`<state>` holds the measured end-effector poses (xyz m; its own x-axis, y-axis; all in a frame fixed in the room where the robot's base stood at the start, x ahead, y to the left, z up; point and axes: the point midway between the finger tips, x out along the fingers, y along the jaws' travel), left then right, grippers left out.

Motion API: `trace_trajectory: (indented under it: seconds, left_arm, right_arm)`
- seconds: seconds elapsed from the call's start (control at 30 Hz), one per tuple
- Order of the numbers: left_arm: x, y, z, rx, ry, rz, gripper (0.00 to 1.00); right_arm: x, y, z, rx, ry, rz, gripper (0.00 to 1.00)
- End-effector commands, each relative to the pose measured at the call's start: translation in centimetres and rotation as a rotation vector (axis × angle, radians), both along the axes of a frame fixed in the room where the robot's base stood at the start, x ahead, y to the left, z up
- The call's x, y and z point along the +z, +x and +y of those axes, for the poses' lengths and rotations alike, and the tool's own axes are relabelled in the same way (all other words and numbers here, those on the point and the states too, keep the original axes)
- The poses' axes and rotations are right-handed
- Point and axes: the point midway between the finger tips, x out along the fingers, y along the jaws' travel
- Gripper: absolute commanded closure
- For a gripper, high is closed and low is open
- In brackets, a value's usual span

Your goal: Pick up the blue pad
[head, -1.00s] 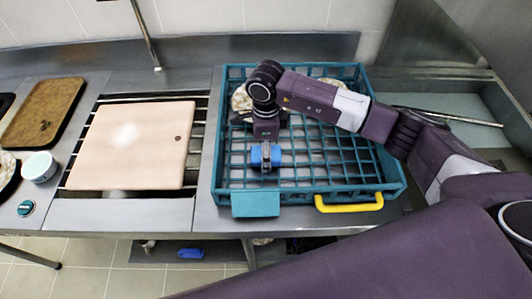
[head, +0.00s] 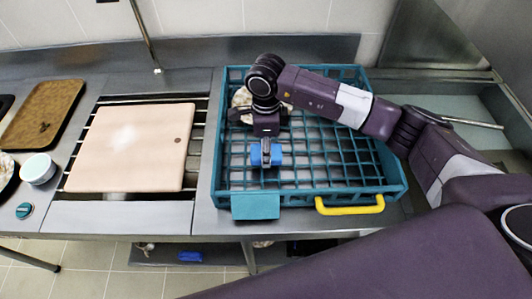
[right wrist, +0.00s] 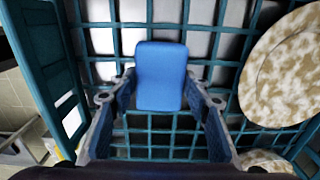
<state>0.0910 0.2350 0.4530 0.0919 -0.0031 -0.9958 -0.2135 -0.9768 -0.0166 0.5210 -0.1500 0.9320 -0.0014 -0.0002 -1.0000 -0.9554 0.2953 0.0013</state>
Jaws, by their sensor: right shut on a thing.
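The blue pad (head: 276,154) is in the right part of the head view, over the front left of the teal basket (head: 330,194). My right gripper (head: 266,153) comes down on it from above and is shut on it. In the right wrist view the blue pad (right wrist: 161,75) sits between the two fingertips of the gripper (right wrist: 160,88), with the basket's grid behind it. I cannot tell how far the pad is above the basket floor. My left gripper is not in view.
Speckled plates (right wrist: 285,70) stand in the basket close to my right gripper. The basket has raised walls and a yellow handle (head: 350,206) in front. A pale cutting board (head: 130,150) lies to its left. Another blue thing (head: 190,256) lies on the lower shelf.

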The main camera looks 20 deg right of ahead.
Motion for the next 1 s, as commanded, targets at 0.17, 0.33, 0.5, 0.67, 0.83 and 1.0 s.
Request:
trace_trajectory:
  seconds: [0.17,0.33,0.5,0.67,0.83,1.0]
  left_arm:
    - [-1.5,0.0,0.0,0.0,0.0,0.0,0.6]
    - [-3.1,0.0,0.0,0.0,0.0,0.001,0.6]
    - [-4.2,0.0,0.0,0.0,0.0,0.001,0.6]
    - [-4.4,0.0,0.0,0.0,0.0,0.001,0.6]
    - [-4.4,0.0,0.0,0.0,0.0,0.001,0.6]
    - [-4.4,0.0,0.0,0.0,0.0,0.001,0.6]
  right_arm:
    - [3.7,0.3,0.0,0.002,0.002,-0.011,0.78]
    - [8.9,0.2,0.0,0.001,0.002,-0.011,0.78]
    - [13.8,0.2,0.1,0.0,0.001,-0.009,0.78]
    - [16.7,0.1,0.0,0.0,-0.001,-0.005,0.78]
    - [17.9,0.0,0.0,-0.001,-0.001,-0.003,0.78]
    - [18.3,0.0,0.0,0.0,0.001,-0.001,0.78]
